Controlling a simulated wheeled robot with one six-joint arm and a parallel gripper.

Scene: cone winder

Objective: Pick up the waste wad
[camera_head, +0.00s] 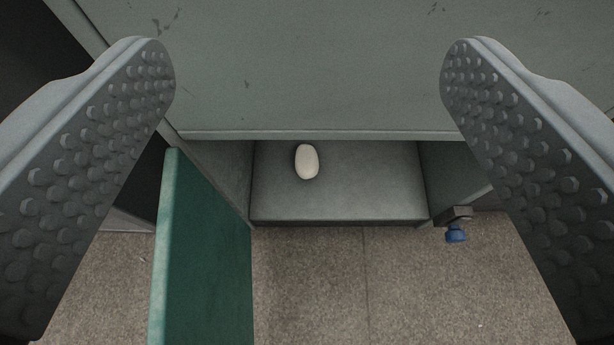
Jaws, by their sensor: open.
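The waste wad (307,161) is a small white oval lump. It lies on the grey floor of an open compartment (350,200), left of the compartment's middle. My gripper (308,85) is open, with one studded finger at the left and one at the right of the view. The wad shows between the fingers, lower in the picture than their tips and apart from them. Nothing is between the jaws.
A grey-green machine panel (320,70) spans the top, above the compartment opening. A green door (205,255) stands open at the compartment's left. A blue knob (456,234) on a dark bracket sits at the right. Speckled floor (340,285) lies clear in front.

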